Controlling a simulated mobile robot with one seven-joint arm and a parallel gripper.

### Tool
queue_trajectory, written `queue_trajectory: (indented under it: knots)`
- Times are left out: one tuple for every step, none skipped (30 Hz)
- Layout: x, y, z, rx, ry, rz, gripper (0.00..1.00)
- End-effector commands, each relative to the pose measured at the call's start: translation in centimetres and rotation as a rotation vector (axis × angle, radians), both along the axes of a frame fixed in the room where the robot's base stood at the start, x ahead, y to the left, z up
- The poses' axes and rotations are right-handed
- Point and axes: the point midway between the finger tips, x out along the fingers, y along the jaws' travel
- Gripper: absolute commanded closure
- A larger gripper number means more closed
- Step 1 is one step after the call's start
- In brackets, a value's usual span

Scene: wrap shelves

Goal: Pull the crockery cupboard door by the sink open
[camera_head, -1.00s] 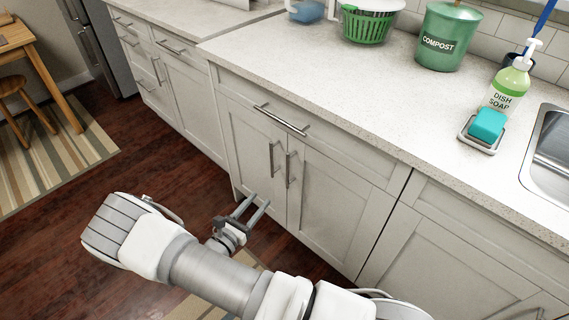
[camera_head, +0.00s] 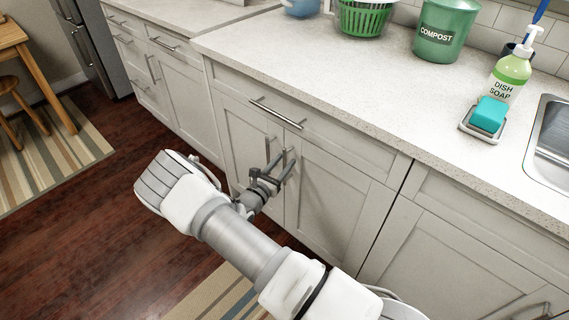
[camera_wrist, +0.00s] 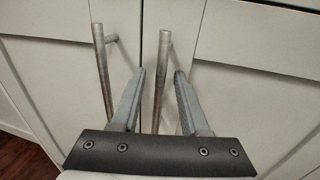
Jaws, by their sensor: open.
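The white cupboard has a left door (camera_head: 236,140) and a right door (camera_head: 335,205), both shut, with vertical metal bar handles at their meeting edges. The right door is nearer the sink (camera_head: 553,140). My gripper (camera_head: 285,162) is open at the handles and partly hides the right one in the head view. In the wrist view, my gripper's fingers (camera_wrist: 160,76) stand on either side of the right handle (camera_wrist: 161,62), with the left handle (camera_wrist: 103,70) outside them. I cannot tell how deep the handle sits between the fingers; neither finger visibly grips it.
A drawer with a horizontal handle (camera_head: 276,113) sits above the doors, under the countertop (camera_head: 330,90). The counter holds a compost bin (camera_head: 445,30), a soap bottle (camera_head: 510,72) and a teal sponge (camera_head: 489,115). The wooden floor (camera_head: 110,215) to the left is clear.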

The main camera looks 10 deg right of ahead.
Motion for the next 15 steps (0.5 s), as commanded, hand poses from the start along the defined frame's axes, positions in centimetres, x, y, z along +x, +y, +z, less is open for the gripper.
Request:
queue_trajectory:
  knots:
    - [0.26, -0.29, -0.04, 0.000, 0.000, -0.001, 0.55]
    - [0.36, -0.39, -0.02, 0.000, 0.000, -0.001, 0.55]
    - [0.47, -0.48, 0.01, -0.001, -0.001, -0.001, 0.55]
    - [0.52, -0.52, 0.02, -0.001, -0.001, -0.001, 0.55]
    - [0.55, -0.54, 0.04, -0.001, -0.001, -0.001, 0.55]
    - [0.57, -0.56, 0.05, -0.001, -0.001, 0.000, 0.55]
    - [0.58, -0.56, 0.06, -0.001, -0.001, 0.000, 0.55]
    - [0.57, -0.56, 0.06, -0.001, -0.001, 0.000, 0.55]
    - [0.57, -0.55, 0.07, -0.001, -0.001, 0.000, 0.55]
    - [0.57, -0.54, 0.07, -0.001, -0.001, 0.000, 0.55]
    - [0.57, -0.55, 0.07, -0.001, -0.001, 0.000, 0.55]
    - [0.56, -0.54, 0.06, -0.001, -0.001, 0.000, 0.59]
    - [0.57, -0.54, 0.06, -0.001, -0.001, 0.000, 0.64]
    - [0.56, -0.54, 0.06, -0.001, -0.001, 0.000, 0.70]
    - [0.55, -0.54, 0.06, -0.001, -0.001, 0.000, 0.77]
